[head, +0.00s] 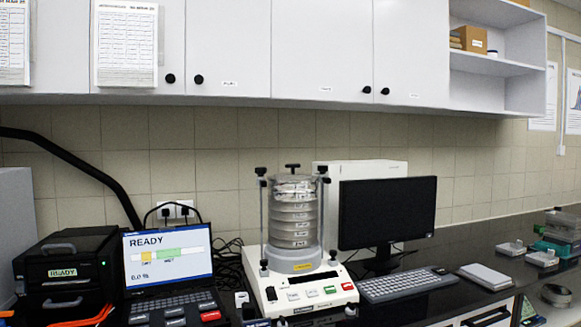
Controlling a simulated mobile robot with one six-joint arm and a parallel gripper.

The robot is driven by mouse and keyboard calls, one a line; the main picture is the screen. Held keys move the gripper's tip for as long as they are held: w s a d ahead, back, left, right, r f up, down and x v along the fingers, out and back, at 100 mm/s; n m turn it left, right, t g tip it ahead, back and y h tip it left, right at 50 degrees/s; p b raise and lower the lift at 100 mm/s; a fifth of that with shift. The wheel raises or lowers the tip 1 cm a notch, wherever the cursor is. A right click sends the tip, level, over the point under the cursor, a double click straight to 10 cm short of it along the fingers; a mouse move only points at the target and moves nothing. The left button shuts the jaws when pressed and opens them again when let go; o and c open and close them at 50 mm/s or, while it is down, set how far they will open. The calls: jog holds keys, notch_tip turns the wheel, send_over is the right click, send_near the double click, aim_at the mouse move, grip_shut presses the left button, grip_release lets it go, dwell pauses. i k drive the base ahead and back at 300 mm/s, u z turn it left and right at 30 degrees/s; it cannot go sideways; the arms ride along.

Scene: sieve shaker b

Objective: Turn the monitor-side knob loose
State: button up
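The sieve shaker (303,294) stands on the dark bench, with a round stack of sieves (293,215) upright on it between two rods. A black knob (323,170) sits at the top of the right rod, on the side of the monitor (388,212). Another black knob (260,171) tops the left rod, and a third dark knob (292,167) sits above the middle of the lid. Dark knobs also show low by the base. I cannot tell from this view how tight any knob is. My gripper is not in view.
A laptop reading READY (168,256) and a black device (66,272) stand to the left. A keyboard (408,284) lies to the right, below the monitor. A white box (358,172) stands behind, and wall cabinets (322,50) hang above. Some bench at right is clear.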

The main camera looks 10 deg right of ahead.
aim_at(322, 168)
jog(key=u, duration=0.05)
jog(key=i, duration=0.95)
jog(key=z, duration=0.05)
